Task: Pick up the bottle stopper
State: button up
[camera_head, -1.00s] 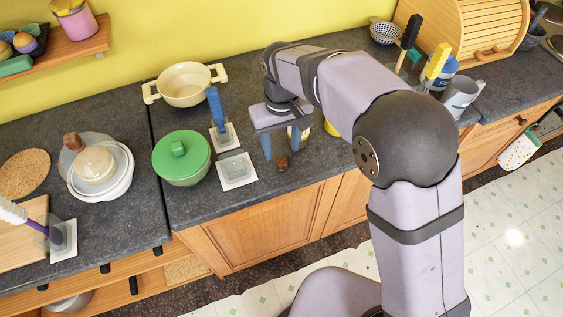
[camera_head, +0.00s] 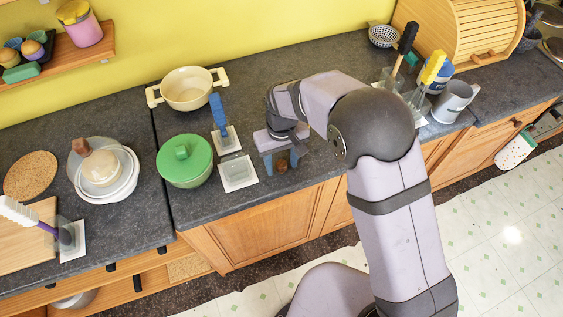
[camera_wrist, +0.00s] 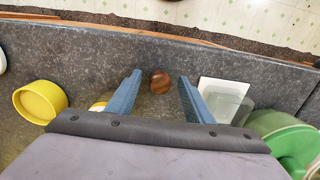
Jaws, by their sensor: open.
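The bottle stopper is a small round brown wooden piece (camera_head: 282,167) on the dark counter near its front edge. In the wrist view the stopper (camera_wrist: 160,83) shows between the tips of my two blue fingers, with a gap on each side. My gripper (camera_wrist: 160,77) is open and empty, pointing down at the counter. In the head view my gripper (camera_head: 281,163) is over the stopper and its fingers partly hide it. I cannot tell exactly how far down the fingertips reach.
A clear holder on a white base (camera_head: 238,173) stands just left of my gripper, with a green lidded pot (camera_head: 184,160) beyond it. A blue-handled brush (camera_head: 218,112) stands behind. A yellow round container (camera_wrist: 40,102) is on the other side. The counter's front edge is close.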

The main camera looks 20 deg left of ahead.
jog(key=shift+f, duration=0.25)
jog(key=c, duration=1.1)
jog(key=shift+r, duration=0.1)
notch_tip(320, 180, up, 10)
jog(key=b, duration=0.3)
notch_tip(320, 180, up, 17)
jog(key=n+p, duration=0.1)
jog(key=p, duration=1.3)
send_over(282, 163)
jog(key=w, duration=1)
jog(key=shift+w+d+r+n, duration=0.25)
jog(key=shift+r+n, duration=0.05)
jog(key=shift+r, duration=0.35)
